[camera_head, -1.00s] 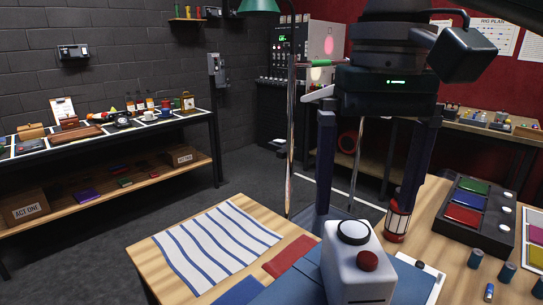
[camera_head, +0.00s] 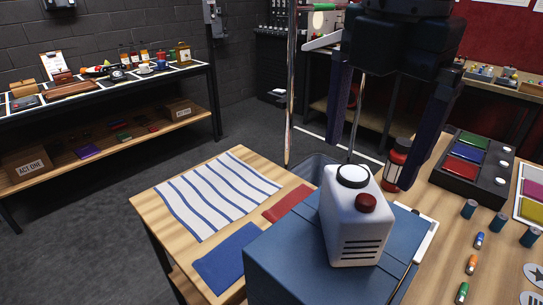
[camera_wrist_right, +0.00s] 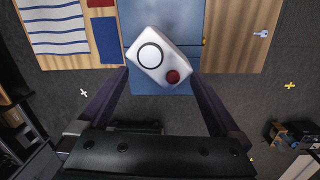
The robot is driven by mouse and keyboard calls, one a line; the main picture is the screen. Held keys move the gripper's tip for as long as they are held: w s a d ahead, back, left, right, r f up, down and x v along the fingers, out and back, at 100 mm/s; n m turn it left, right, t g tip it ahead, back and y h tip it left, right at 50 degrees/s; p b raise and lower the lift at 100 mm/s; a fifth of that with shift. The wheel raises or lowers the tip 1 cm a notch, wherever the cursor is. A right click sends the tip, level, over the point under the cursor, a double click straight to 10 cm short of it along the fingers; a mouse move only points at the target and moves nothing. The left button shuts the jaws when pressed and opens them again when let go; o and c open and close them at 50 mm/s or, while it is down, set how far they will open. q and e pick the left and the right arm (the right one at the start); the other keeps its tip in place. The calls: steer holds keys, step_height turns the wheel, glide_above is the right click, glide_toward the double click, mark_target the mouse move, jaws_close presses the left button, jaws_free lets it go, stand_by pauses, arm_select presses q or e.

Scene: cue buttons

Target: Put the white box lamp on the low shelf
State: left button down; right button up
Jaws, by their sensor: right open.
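The white box lamp (camera_head: 345,222) has a white disc with a black ring and a red knob on top, and dark slots low on one side. It stands upright on a blue case (camera_head: 290,265) at the front of the wooden table. My right gripper (camera_head: 375,165) is open and empty, above and behind the lamp in the head view. In the right wrist view its fingers (camera_wrist_right: 160,75) reach toward the lamp (camera_wrist_right: 160,57) from either side, with no clear contact. A low shelf (camera_head: 110,155) runs under the long bench at left. My left gripper is not in view.
A striped cloth (camera_head: 215,195), blue cloth (camera_head: 228,258) and red cloth (camera_head: 288,204) lie left of the case. A red lantern (camera_head: 397,165) and a colour-pad console (camera_head: 470,165) stand right. The low shelf holds cardboard boxes (camera_head: 28,168) and small items, with bare stretches between. Open floor separates table and bench.

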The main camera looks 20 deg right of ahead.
mark_target(350, 215)
steer(key=n, duration=0.3)
steer(key=f+n, duration=0.1)
steer(key=n, duration=0.2)
steer(key=shift+s+a, duration=0.1)
steer(key=shift+s, duration=0.1)
steer(key=n, duration=0.4)
steer(key=shift+f, duration=0.35)
steer(key=shift+n, duration=0.3)
steer(key=f, duration=0.6)
steer(key=w+f+p, duration=0.1)
steer(key=f, duration=0.2)
steer(key=shift+d+f, duration=0.2)
steer(key=shift+f, duration=0.15)
jaws_close()
